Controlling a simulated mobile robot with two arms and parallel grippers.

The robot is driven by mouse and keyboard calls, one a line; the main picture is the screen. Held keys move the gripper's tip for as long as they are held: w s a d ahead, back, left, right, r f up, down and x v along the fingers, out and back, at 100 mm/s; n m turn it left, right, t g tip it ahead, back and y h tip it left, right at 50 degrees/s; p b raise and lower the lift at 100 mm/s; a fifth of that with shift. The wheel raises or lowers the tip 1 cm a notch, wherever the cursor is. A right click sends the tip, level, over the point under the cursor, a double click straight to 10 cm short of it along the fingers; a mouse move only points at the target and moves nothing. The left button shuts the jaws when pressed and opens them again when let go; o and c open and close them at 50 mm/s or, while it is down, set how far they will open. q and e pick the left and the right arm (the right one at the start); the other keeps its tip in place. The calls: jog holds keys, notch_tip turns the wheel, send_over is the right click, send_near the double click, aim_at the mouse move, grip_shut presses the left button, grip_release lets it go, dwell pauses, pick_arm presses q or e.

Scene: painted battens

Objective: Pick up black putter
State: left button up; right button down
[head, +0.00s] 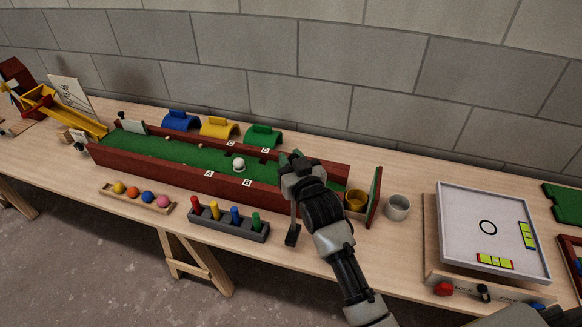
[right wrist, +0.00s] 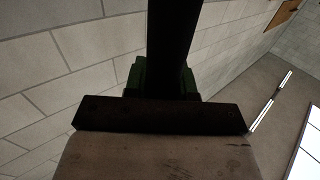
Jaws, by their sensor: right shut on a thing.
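The black putter (head: 292,236) shows in the head view as a dark block on a thin shaft, hanging below my right gripper (head: 297,165). My right gripper is shut on it, over the near wall of the mini-golf lane. The arm hides part of the putter. In the right wrist view a dark upright bar (right wrist: 172,45) stands between greenish pieces; I cannot tell which part of the putter it is.
The green lane (head: 190,155) has dark red walls and a white ball (head: 239,164). A peg rack (head: 228,225) and ball tray (head: 137,198) stand in front. Coloured arches (head: 219,128) stand behind. A grey cup (head: 397,208) and white board game (head: 488,225) are at right.

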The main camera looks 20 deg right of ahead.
jog(key=s+d+r, duration=0.6)
jog(key=d+r, duration=0.1)
jog(key=d, duration=0.2)
jog(key=shift+s+d+r+b, duration=0.25)
jog(key=shift+s+d+b, duration=0.05)
jog(key=shift+s, duration=0.05)
dwell(0.4)
